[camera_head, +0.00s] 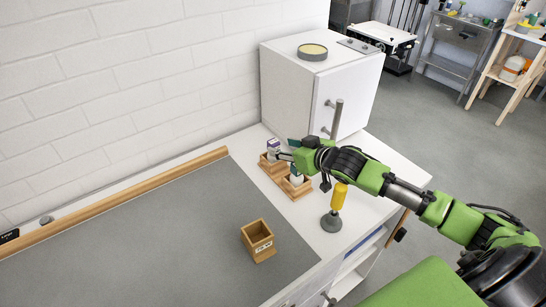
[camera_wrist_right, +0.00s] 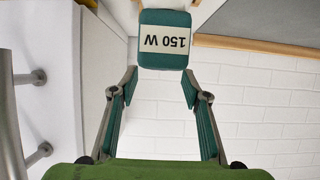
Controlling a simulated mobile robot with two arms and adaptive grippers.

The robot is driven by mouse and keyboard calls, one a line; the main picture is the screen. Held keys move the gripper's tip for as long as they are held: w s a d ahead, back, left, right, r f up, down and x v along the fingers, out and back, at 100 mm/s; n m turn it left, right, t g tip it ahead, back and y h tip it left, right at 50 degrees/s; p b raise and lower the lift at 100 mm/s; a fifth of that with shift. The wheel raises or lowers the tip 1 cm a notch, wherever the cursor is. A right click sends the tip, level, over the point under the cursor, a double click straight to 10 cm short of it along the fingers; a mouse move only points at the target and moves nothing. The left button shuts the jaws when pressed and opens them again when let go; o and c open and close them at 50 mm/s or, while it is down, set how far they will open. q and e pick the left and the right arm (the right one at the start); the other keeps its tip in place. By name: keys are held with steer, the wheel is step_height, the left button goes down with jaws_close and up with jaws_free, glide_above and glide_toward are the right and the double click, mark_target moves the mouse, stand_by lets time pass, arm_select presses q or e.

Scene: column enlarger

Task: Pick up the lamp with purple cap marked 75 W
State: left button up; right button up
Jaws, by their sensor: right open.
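A lamp with a purple cap (camera_head: 273,145) stands in a wooden holder by the wall; its marking is too small to read. Beside it, nearer the front, a pale lamp (camera_head: 296,178) stands in the neighbouring holder, partly hidden by my right arm. My right gripper (camera_head: 287,156) is over the holders, close to these lamps. In the right wrist view, my open right gripper (camera_wrist_right: 160,86) has nothing between its fingers. A teal cap marked 150 W (camera_wrist_right: 164,40), upside down in the picture, lies just past the fingertips. My left gripper is not in view.
An empty-looking wooden box (camera_head: 258,241) with a label stands on the grey mat (camera_head: 150,235). A yellow-handled tool with a grey round base (camera_head: 332,222) stands right of the holders. A white cabinet (camera_head: 300,92) with handles rises behind. Most of the mat is clear.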

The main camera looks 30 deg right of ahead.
mark_target(277, 145)
steer(key=p+x, duration=0.2)
steer(key=x, duration=0.3)
steer(key=shift+w, duration=0.3)
steer(key=shift+w+f, duration=0.45)
steer(key=shift+w, duration=0.15)
steer(key=shift+s, duration=0.1)
steer(key=c, duration=1.2)
